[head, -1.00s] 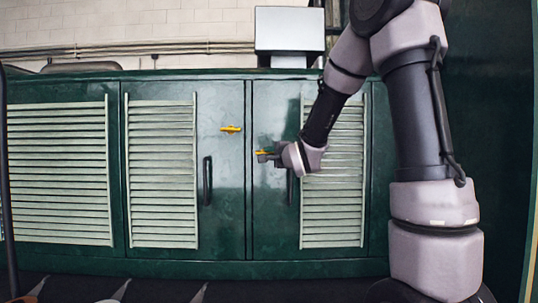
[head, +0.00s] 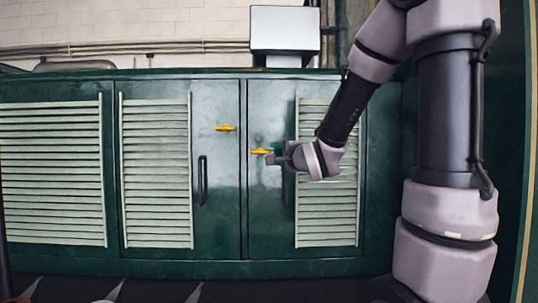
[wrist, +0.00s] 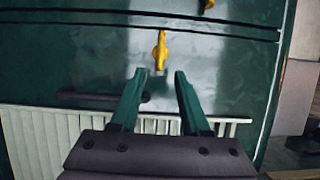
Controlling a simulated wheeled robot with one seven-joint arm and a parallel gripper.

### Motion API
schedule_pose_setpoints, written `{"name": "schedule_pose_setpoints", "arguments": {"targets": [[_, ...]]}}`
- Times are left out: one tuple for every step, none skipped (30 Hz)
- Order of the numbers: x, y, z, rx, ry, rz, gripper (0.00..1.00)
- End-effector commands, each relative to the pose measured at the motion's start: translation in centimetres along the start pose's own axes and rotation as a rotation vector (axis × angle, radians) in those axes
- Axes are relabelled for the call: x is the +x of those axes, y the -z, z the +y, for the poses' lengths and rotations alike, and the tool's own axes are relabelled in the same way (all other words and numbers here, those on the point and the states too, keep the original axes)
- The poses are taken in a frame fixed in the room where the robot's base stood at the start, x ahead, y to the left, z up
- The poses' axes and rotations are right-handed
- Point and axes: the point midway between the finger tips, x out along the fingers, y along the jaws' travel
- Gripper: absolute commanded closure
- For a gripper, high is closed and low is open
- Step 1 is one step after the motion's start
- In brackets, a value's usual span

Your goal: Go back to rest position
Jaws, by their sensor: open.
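My gripper (head: 276,159) is in front of the right cabinet door, just right of its yellow latch (head: 261,151). In the wrist view my gripper (wrist: 160,75) has its two green fingers spread, with nothing between them. The same yellow latch shows there just beyond the fingertips (wrist: 160,50), apart from them in the picture. The latch lies crosswise to the door seam. My arm comes down from the upper right and covers part of the right door.
The dark green cabinet has louvred panels (head: 156,180) and both doors look closed. A second yellow latch (head: 225,128) and a black handle (head: 202,180) are on the left door. A metal box (head: 285,30) stands above the cabinet. Open space lies left of my arm.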

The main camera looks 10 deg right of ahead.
Motion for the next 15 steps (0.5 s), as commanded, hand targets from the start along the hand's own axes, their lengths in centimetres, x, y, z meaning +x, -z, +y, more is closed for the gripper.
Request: {"name": "schedule_pose_setpoints", "arguments": {"targets": [[-0.8,0.0,-0.1,0.0,0.002,0.0,0.54],[-1.1,0.0,-0.1,0.0,0.001,0.0,0.54],[-1.5,0.0,0.0,0.0,0.0,0.001,0.54],[-1.7,0.0,0.0,0.001,0.0,0.001,0.54],[-1.9,0.0,0.0,0.001,0.0,0.001,0.54],[-2.1,0.0,0.0,0.001,0.0,0.001,0.54],[-2.1,0.0,0.0,0.001,0.0,0.001,0.54],[-2.2,0.0,0.0,0.001,0.0,0.001,0.54],[-2.2,0.0,0.0,0.001,-0.001,0.001,0.54],[-2.2,0.0,0.0,0.001,-0.001,0.001,0.54],[-2.2,0.0,0.0,0.001,-0.001,0.001,0.54],[-2.2,0.0,0.0,0.001,-0.001,0.001,0.54],[-2.2,0.0,0.0,0.001,-0.001,0.001,0.54],[-2.2,0.0,0.0,0.001,-0.001,0.001,0.54],[-2.2,0.0,0.0,0.001,-0.001,0.001,0.54]]}}
